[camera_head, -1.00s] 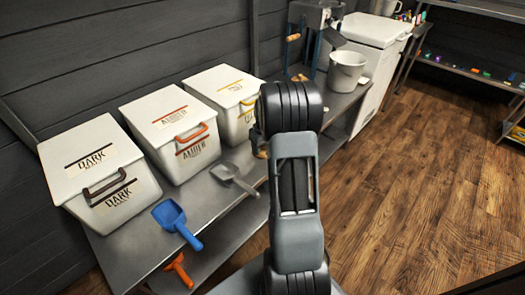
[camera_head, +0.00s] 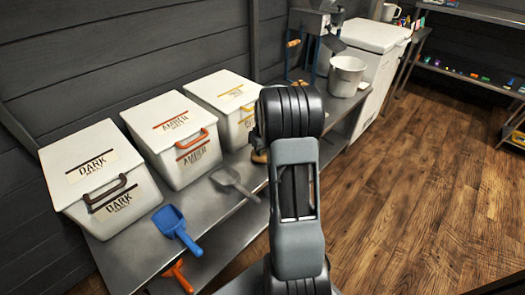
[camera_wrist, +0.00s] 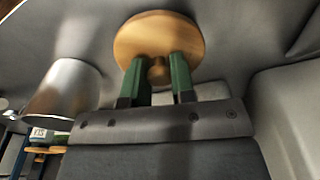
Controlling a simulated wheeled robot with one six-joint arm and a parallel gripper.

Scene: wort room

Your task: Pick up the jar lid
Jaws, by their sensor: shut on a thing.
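The jar lid (camera_wrist: 158,32) is a round, pale wooden disc with a small knob, at the top middle of the wrist view. My gripper (camera_wrist: 158,70) has its two green fingers on either side of the knob and is shut on it. In the head view, only a small tan wooden part (camera_head: 259,156) shows at the left of my arm; it may be the lid. My arm hides the rest and my gripper there. I cannot tell whether the lid touches the grey surface behind it.
White bins labelled DARK (camera_head: 104,178) and AMBER (camera_head: 176,140), and a third bin (camera_head: 228,103), line the metal bench (camera_head: 135,262). A blue scoop (camera_head: 174,228) and a grey scoop (camera_head: 234,182) lie in front. A bucket (camera_head: 346,76) stands farther back. Open wooden floor (camera_head: 410,190) is at right.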

